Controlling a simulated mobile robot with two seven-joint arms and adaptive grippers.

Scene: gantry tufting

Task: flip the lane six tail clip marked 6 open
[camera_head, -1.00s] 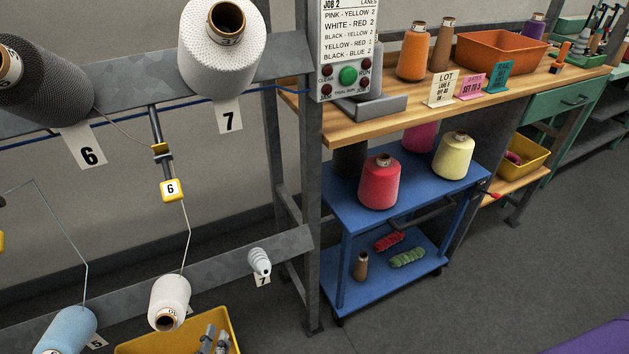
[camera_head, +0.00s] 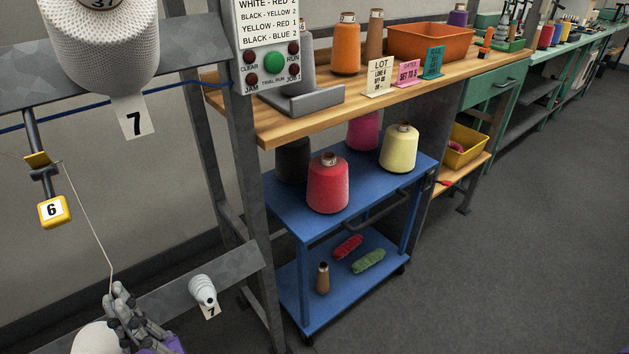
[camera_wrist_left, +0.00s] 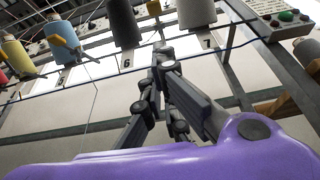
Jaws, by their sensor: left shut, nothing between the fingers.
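The lane six tail clip (camera_head: 45,178) hangs on a grey stem at the left of the head view, with a yellow tag marked 6 (camera_head: 52,211) at its lower end. A thin pale yarn (camera_head: 88,212) runs from near the clip down to the right, passing close to my left gripper (camera_head: 120,292). My left gripper is shut and empty, below and to the right of the clip, apart from it. In the left wrist view its closed fingers (camera_wrist_left: 161,56) point up toward the rack. I cannot make out the clip in that view. My right gripper is not in view.
A white cone (camera_head: 97,340) sits just below my left gripper. A small grey fitting marked 7 (camera_head: 203,291) is on the lower rail to its right. A large white cone (camera_head: 102,45) hangs above. A blue cart (camera_head: 300,214) stands right of the frame post.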

